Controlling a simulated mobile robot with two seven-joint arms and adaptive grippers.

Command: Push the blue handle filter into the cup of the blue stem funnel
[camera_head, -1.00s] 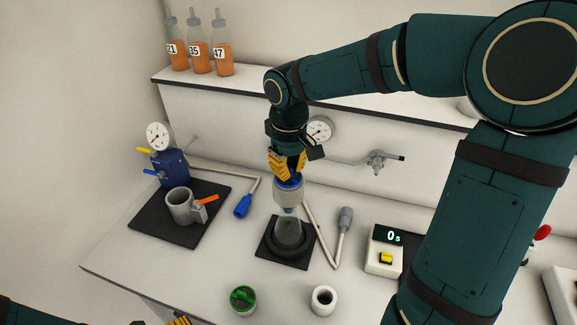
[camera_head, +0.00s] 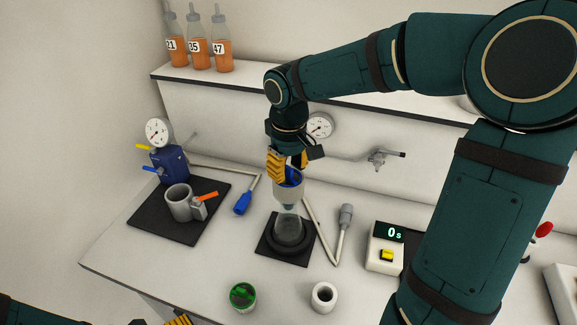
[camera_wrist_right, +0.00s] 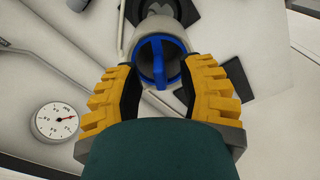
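The blue handle filter (camera_wrist_right: 163,62) shows in the right wrist view as a blue ring with an upright handle across it, inside the rim of a pale funnel cup (camera_wrist_right: 157,27). In the head view the funnel (camera_head: 288,197) stands upright in the neck of a clear flask (camera_head: 288,230), and a bit of the blue filter (camera_head: 293,176) shows at its top. My right gripper (camera_wrist_right: 164,72) is open, its yellow fingers apart on both sides of the handle. How deep the filter sits is hard to tell. Only a yellow tip of my left gripper (camera_head: 178,321) shows at the bottom edge.
The flask stands on a black mat (camera_head: 268,252). A blue tool (camera_head: 243,203) lies left of it, a grey-handled one (camera_head: 345,217) right.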

